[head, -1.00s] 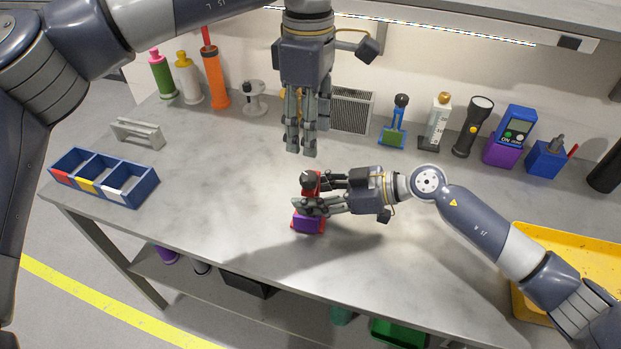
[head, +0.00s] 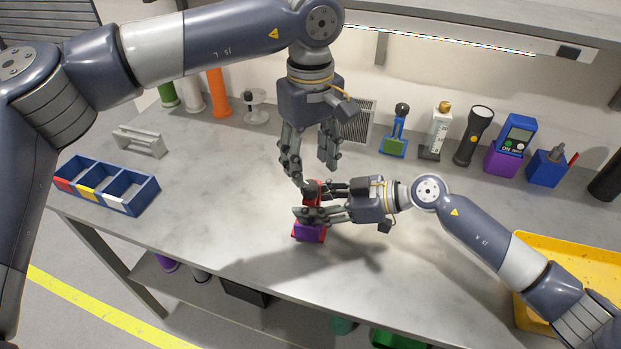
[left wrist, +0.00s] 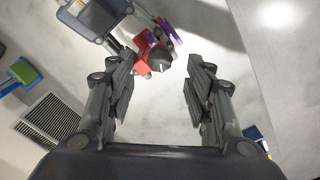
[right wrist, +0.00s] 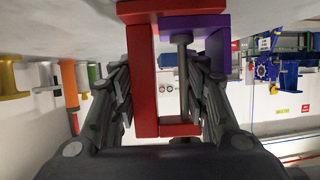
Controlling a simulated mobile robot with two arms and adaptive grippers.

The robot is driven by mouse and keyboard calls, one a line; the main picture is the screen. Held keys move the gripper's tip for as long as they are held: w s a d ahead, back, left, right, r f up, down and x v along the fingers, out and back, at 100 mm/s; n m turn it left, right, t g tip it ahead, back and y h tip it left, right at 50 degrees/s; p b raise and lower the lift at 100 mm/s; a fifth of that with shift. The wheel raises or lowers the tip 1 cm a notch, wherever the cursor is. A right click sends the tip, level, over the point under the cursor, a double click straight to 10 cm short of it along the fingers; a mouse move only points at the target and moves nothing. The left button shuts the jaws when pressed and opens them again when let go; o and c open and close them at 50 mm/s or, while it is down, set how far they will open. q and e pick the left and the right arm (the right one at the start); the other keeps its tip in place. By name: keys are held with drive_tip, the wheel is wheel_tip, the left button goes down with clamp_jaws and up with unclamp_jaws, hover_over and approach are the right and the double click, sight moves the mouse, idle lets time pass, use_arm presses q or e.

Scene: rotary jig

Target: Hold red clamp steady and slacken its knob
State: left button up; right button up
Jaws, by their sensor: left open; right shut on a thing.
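The red clamp (head: 313,187) stands on the worktop with a purple block (head: 309,233) at its base. My right gripper (head: 312,212) is shut on the clamp from the right. In the right wrist view the red frame (right wrist: 143,80) is between its fingers, beside a grey screw (right wrist: 183,75) and the purple block (right wrist: 207,27). My left gripper (head: 314,172) is open, pointing down just above the clamp. In the left wrist view the dark round knob (left wrist: 160,61) with a pale mark lies between the open fingers, apparently untouched. In the head view the left fingers partly hide the knob.
A blue three-compartment bin (head: 108,187) and a grey bracket (head: 140,141) are at the left. A flashlight (head: 474,135), a blue-and-purple meter (head: 510,145) and other items line the back. A yellow tray (head: 570,258) is at the right. The front-left worktop is clear.

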sight(310, 185)
use_arm(q)
drive_tip(key=shift+f, duration=2.65)
drive_tip(key=c, duration=1)
